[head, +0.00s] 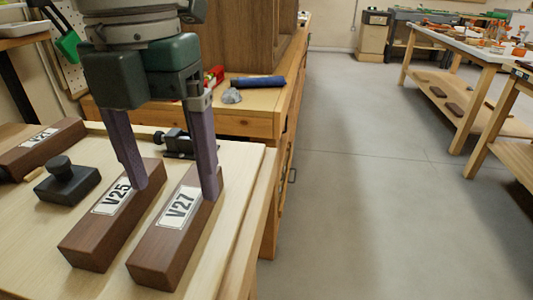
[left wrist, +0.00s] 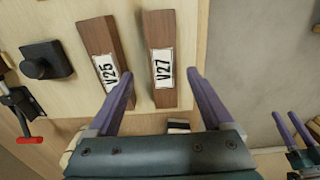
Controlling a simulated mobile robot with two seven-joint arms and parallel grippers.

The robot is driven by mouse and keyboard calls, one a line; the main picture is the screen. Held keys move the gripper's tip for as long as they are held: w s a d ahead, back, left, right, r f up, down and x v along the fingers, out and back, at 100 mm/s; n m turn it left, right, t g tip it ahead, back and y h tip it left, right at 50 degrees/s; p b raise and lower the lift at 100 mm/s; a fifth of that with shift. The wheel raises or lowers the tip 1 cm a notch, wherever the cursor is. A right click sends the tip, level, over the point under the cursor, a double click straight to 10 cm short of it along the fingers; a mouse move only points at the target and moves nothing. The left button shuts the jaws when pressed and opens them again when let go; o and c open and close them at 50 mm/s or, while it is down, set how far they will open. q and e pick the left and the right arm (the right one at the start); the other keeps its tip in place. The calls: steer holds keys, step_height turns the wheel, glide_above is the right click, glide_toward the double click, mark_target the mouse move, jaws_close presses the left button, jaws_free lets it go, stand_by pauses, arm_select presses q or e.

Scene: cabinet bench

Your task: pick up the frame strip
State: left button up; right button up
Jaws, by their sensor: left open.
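Dark brown wooden strips with white labels lie on the light wood bench. The V27 strip (head: 160,247) and the V25 strip (head: 92,245) lie side by side with a gap between. My left gripper (head: 176,192) is open and empty, pointing down over their far ends. In the left wrist view, the V27 strip (left wrist: 161,35) shows between the left gripper's fingertips (left wrist: 159,72), and the left finger overlaps the near end of the V25 strip (left wrist: 100,40). My right gripper (left wrist: 290,125) shows at the right edge of the left wrist view, its fingers apart and empty.
The V21 strip (head: 50,148) and a black block with a knob (head: 67,183) lie to the left. A black clamp (head: 178,146) sits behind the fingers. A blue roll (head: 258,82) lies on the cabinet bench behind. Open floor (head: 370,200) is to the right.

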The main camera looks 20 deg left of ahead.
mark_target(181, 205)
arm_select(q)
steer(key=f, duration=0.2)
steer(key=f+b, duration=0.1)
steer(key=f, duration=0.1)
steer(key=shift+d+f, duration=0.2)
steer(key=shift+f, duration=0.2)
steer(key=shift+c, duration=0.3)
jaws_close()
